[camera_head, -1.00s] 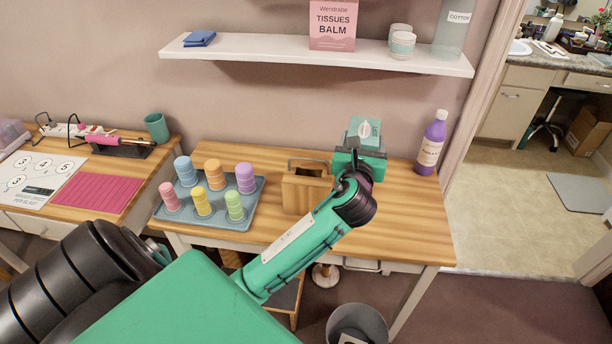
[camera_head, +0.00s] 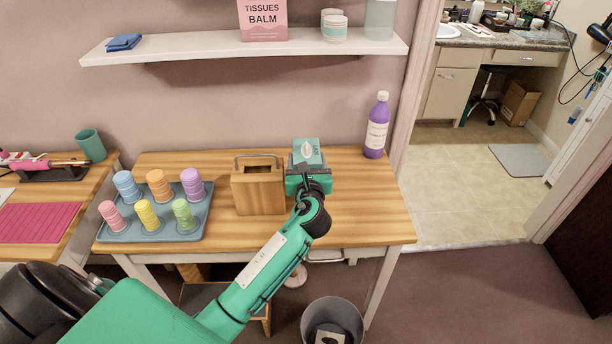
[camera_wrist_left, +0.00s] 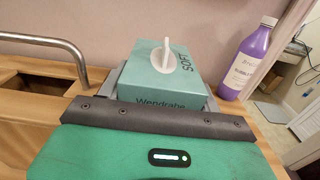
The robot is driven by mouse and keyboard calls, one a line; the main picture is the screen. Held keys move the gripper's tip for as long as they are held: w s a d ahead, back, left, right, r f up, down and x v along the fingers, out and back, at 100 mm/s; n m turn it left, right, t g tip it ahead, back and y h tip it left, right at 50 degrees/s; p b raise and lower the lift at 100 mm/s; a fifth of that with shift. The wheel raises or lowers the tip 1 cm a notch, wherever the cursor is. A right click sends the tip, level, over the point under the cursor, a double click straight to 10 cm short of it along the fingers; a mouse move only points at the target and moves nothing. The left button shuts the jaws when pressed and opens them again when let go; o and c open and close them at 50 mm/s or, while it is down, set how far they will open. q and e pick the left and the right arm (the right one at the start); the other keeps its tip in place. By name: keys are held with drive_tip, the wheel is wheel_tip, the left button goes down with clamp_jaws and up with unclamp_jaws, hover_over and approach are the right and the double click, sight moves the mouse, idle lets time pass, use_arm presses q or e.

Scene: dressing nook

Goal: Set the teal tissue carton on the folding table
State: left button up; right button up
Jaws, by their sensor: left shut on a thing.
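The teal tissue carton (camera_head: 307,152), with a white tissue standing out of its top, is held in my left gripper (camera_head: 308,178). It is over the back right part of a wood-topped table (camera_head: 365,220), just right of a wooden caddy. In the left wrist view the carton (camera_wrist_left: 165,75) sits upright between the jaws, beyond the gripper's grey edge. Its underside is hidden, so I cannot tell whether it touches the table. I cannot tell whether this is the folding table. My right gripper is not in view.
The wooden caddy (camera_head: 259,190) with a metal handle stands close left of the carton. A purple bottle (camera_head: 376,128) stands at the back right. A grey tray (camera_head: 150,232) holds several coloured rollers. A shelf (camera_head: 200,50) hangs above. The table's front right is clear.

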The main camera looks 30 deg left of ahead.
use_arm(q)
wheel_tip(320, 180, down, 4)
drive_tip(key=shift+f+b, duration=0.25)
drive_tip(key=shift+b, duration=0.2)
drive_tip(key=shift+f, duration=0.15)
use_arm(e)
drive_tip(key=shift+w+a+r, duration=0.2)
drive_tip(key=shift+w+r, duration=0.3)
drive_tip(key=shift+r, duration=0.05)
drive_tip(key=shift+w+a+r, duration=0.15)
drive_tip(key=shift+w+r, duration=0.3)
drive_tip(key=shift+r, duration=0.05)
use_arm(q)
drive_tip(key=shift+f, duration=0.2)
drive_tip(key=o, duration=0.7)
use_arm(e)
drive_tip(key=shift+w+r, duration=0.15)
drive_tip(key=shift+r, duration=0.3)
use_arm(q)
drive_tip(key=shift+o, duration=0.2)
